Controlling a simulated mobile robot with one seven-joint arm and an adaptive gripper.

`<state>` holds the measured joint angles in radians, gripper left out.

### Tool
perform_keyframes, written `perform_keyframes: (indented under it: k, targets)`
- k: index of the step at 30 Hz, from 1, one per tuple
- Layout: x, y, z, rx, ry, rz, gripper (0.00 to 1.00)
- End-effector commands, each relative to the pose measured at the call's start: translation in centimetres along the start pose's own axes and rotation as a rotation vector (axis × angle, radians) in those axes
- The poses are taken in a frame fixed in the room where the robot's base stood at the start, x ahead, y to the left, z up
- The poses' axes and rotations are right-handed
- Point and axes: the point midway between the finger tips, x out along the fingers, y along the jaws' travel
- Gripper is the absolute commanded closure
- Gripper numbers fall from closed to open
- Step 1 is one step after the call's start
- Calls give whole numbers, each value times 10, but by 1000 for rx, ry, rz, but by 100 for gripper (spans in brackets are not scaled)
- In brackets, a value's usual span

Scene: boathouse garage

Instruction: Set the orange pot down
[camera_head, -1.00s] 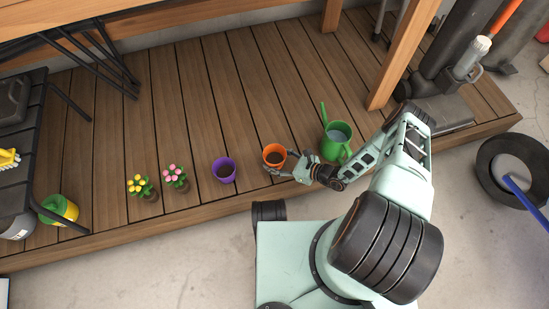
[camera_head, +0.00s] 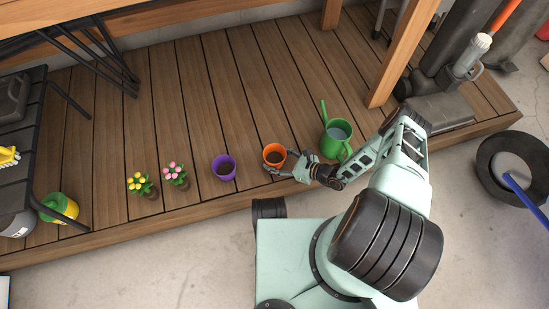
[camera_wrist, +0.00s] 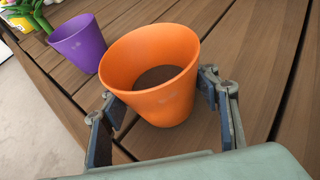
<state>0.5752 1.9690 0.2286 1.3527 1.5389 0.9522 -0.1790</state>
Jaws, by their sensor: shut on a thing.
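The orange pot (camera_head: 274,154) is upright, with dark soil inside, at the wooden deck near its front edge. My gripper (camera_head: 280,167) is shut on it, coming from the lower right. In the wrist view the orange pot (camera_wrist: 150,72) sits between the two fingers of my gripper (camera_wrist: 163,100), one finger on each side. The pot's base appears at or very near the deck boards; I cannot tell whether it touches.
A purple pot (camera_head: 223,168) stands to the left, apart from the orange pot. A green watering can (camera_head: 337,141) stands close on the right. Two small flower plants (camera_head: 140,183) (camera_head: 176,175) are farther left. The deck (camera_head: 215,95) behind is clear.

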Motion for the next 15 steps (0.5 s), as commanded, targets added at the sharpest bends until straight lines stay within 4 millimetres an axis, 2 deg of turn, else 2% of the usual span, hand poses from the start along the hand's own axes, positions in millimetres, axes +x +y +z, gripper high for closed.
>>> perform_keyframes:
  k: [15]
  targets:
    - [2, 0, -4, 0, -1, -1, 82]
